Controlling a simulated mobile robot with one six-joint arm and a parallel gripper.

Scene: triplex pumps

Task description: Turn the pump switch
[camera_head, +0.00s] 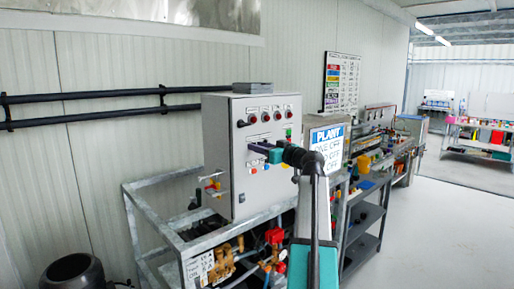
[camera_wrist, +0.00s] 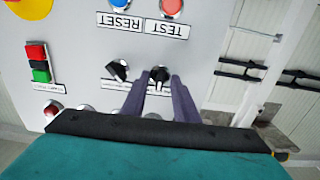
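The grey control box (camera_head: 228,170) stands on a metal frame in the head view. In the wrist view, its panel appears upside down with two black rotary switches, one on the left (camera_wrist: 117,70) and one on the right (camera_wrist: 160,74). My gripper (camera_wrist: 160,82) has its two purple-grey fingers apart, with the right switch showing between their tips. I cannot tell whether the fingers touch it. In the head view my gripper (camera_head: 257,148) is at the front of the box and hides part of the panel.
RESET (camera_wrist: 119,22) and TEST (camera_wrist: 167,27) labels sit by buttons near the switches. A red-green button block (camera_wrist: 38,62) is at the left. In the head view, a PLANT sign (camera_head: 327,143) stands right of the box, pipes and valves (camera_head: 225,262) lie below, and open floor is at right.

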